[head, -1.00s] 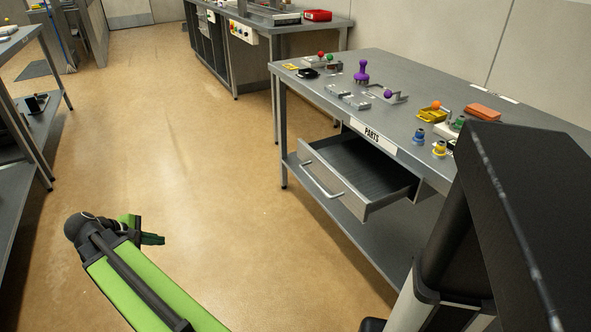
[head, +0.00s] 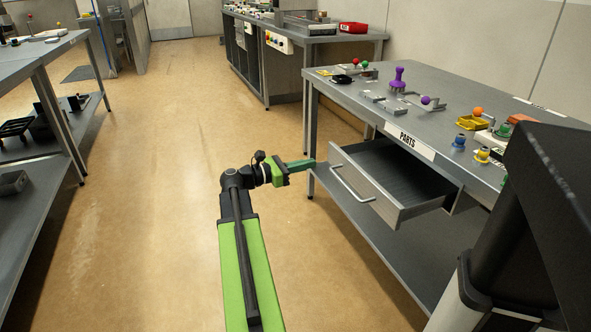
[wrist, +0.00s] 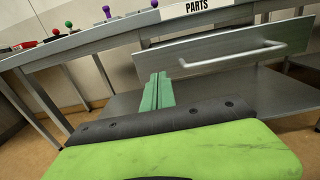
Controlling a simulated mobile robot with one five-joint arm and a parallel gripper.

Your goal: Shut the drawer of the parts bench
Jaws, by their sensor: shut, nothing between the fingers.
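The drawer (head: 385,190) of the parts bench (head: 450,110) stands pulled out, and its inside looks empty. Its front panel carries a bar handle (head: 350,184). In the wrist view the drawer front (wrist: 215,52) and its handle (wrist: 232,56) show beyond my fingers. My gripper (head: 312,163) is shut and empty. In the head view it is to the left of the drawer front, close to its far left end. In the wrist view my green fingers (wrist: 157,88) point toward the lower left part of the drawer front. I cannot tell whether they touch it.
The bench top holds a purple knob piece (head: 398,79), a yellow tray (head: 472,122) and other small parts. A lower shelf (head: 400,240) runs under the drawer. Another bench (head: 30,50) stands at the left. The floor (head: 150,200) between is clear.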

